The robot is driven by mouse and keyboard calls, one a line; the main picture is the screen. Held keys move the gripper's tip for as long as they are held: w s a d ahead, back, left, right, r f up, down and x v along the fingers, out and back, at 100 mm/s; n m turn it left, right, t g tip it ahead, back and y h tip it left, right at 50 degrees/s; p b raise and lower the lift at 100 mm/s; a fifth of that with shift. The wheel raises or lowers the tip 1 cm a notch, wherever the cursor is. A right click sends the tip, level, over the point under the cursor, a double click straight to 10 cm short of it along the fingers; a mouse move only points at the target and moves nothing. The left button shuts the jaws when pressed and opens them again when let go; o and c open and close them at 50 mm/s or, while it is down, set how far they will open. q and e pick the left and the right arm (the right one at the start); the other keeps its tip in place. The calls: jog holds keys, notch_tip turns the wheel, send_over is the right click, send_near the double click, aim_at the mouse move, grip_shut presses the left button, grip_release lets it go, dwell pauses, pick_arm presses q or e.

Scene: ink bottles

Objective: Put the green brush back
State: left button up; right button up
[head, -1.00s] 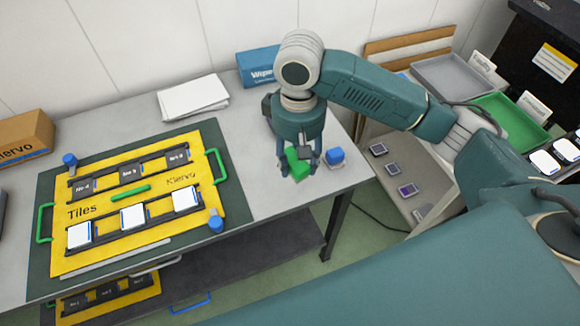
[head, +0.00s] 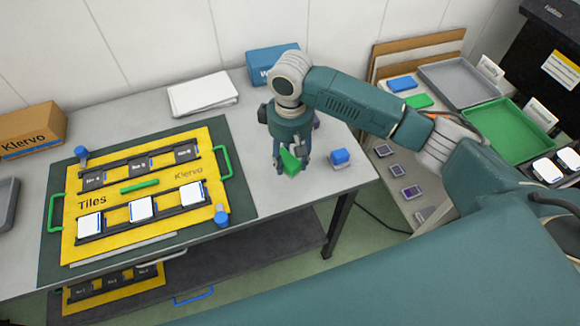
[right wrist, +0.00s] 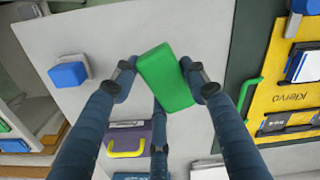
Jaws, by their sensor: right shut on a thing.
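The green brush (head: 290,161) shows as a green block at the tips of my right gripper (head: 291,160), over the right part of the grey table. In the right wrist view the green brush (right wrist: 165,78) sits between the fingers of my right gripper (right wrist: 163,85), which is shut on it. It looks tilted in the head view; its underside is hidden, and I cannot tell its height over the table. A blue block (head: 340,157) on a grey base stands just right of the gripper, apart from it. My left gripper is not in view.
A yellow Tiles board (head: 130,212) with green handles lies to the left. White sheets (head: 203,94) and a blue box (head: 272,64) are at the back. A green tray (head: 512,128) and a grey tray (head: 458,82) stand at the right.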

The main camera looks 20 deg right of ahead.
aim_at(290, 156)
jog(key=shift+f+p, duration=0.3)
jog(key=shift+f, duration=2.3)
jog(key=o, duration=1)
jog(key=shift+f, duration=0.1)
jog(key=shift+o, duration=0.2)
notch_tip(290, 156, up, 12)
jog(key=shift+r+b, duration=0.15)
jog(key=shift+b, duration=1.05)
